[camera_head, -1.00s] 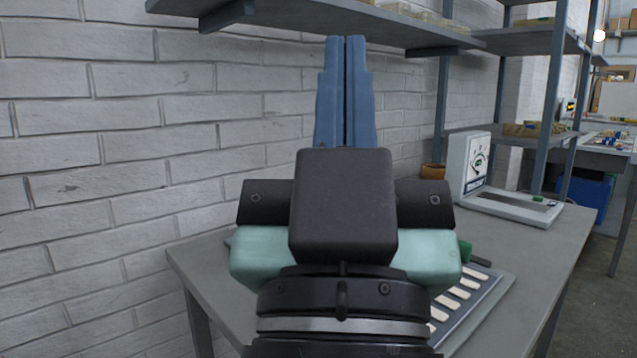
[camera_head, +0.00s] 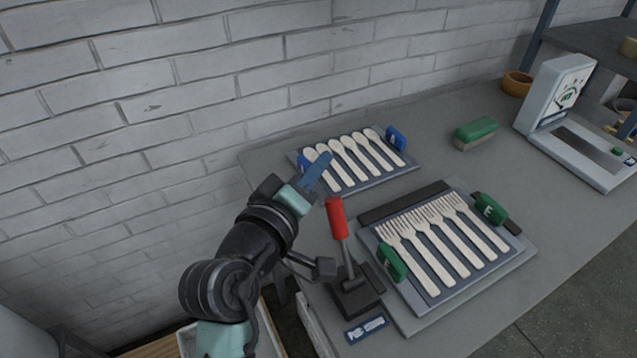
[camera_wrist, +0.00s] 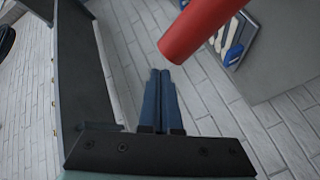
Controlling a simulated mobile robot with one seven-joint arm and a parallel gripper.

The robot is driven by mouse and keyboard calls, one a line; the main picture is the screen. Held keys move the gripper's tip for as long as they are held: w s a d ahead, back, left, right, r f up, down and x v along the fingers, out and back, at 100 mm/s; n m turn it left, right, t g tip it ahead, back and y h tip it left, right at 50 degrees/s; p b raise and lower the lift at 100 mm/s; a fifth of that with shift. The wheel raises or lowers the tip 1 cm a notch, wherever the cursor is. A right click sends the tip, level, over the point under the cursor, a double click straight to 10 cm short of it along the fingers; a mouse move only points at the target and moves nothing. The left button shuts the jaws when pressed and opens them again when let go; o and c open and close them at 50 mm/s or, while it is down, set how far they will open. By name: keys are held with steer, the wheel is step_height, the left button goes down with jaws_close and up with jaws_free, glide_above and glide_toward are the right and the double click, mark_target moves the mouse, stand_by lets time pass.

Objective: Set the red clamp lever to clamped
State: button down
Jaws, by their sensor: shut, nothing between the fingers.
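The clamp lever has a red grip (camera_head: 337,218) on a grey rod and stands nearly upright on a dark base (camera_head: 355,294) at the table's front left. The red grip also shows large at the top of the wrist view (camera_wrist: 200,28). My gripper (camera_head: 322,166) is left of and beyond the lever, with its blue fingers shut together and empty. In the wrist view the shut fingers (camera_wrist: 160,78) point past the red grip, with no visible contact. A tray of wooden forks (camera_head: 412,308) with green end blocks lies right of the lever.
A tray of wooden spoons (camera_head: 398,182) with blue end blocks lies behind my gripper. A green-topped brush-like block (camera_head: 475,133) and a white gauge device (camera_head: 553,95) stand further right. A brick wall (camera_head: 150,110) closes the back. Bare table (camera_head: 440,168) lies between the trays and the block.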

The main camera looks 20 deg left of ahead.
mark_target(342, 241)
steer(key=s+a+f+n+g+h+p, duration=0.1)
steer(key=s+a+f+n+p, duration=0.1)
steer(key=s+n+p, duration=0.3)
steer(key=s+a+f+n+g+h+p, duration=0.1)
steer(key=s+a+f+n+p, duration=0.1)
steer(key=s+p, duration=0.5)
steer(key=f+n+p, duration=0.1)
steer(key=n, duration=0.1)
steer(key=shift+s+a+n+h+p, duration=0.25)
steer(key=shift+s+n+h+p, duration=0.05)
steer(key=shift+s+n, duration=0.1)
steer(key=shift+w, duration=0.2)
steer(key=w+d+p, duration=0.2)
steer(key=w+d, duration=0.4)
steer(key=w, duration=0.1)
steer(key=shift+f+p, duration=0.2)
steer(key=shift+p, duration=0.15)
steer(key=shift+w+f+b, duration=0.1)
steer(key=shift+w+b, duration=0.05)
steer(key=shift+b, duration=0.35)
